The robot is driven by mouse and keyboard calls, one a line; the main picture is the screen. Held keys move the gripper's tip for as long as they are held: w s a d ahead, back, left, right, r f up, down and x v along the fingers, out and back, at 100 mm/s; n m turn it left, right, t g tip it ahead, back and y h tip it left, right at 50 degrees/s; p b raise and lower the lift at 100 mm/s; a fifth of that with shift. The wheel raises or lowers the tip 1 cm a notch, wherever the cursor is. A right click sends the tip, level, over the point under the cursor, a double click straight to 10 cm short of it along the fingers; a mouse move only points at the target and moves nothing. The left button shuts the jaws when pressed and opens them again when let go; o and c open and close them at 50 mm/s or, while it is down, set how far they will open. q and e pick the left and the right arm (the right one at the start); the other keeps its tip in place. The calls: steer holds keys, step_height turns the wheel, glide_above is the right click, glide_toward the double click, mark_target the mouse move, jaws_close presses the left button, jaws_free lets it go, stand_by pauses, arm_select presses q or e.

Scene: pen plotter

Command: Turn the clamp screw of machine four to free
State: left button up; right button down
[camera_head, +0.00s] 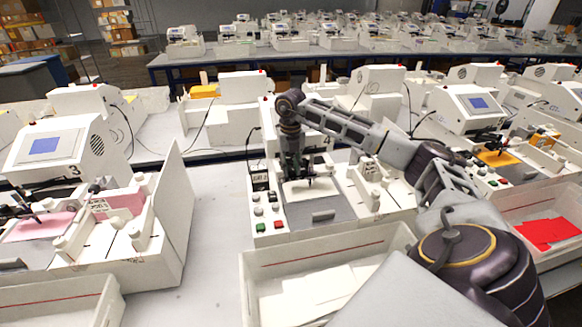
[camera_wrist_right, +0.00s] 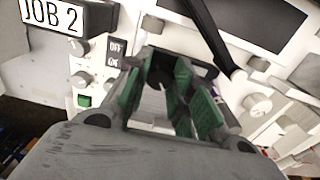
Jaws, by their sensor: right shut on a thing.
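Machine four (camera_head: 352,195) is the white plotter in the middle of the head view, with a grey bed and a small control panel. My right arm reaches over it, and my right gripper (camera_head: 294,172) points down at the machine's back part. In the wrist view, the right gripper (camera_wrist_right: 168,85) has its green-padded fingers close around a small dark part (camera_wrist_right: 158,74). The jaws are shut on it. I cannot make out the clamp screw clearly, as the fingers hide most of that spot. My left gripper is out of view.
The panel has several knobs, a green button (camera_head: 261,227) and a red button (camera_head: 278,224). A JOB 2 sign (camera_wrist_right: 50,15) and a white knob (camera_wrist_right: 257,104) stand near the fingers. A paper tray (camera_head: 262,290) is in front. Machine three (camera_head: 60,160) stands left, across bare table.

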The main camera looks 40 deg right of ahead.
mark_target(291, 169)
steer(key=shift+n, duration=1.1)
steer(key=shift+r, duration=0.1)
steer(key=c, duration=1.2)
jaws_free()
step_height(291, 169, up, 12)
steer(key=shift+a, duration=0.1)
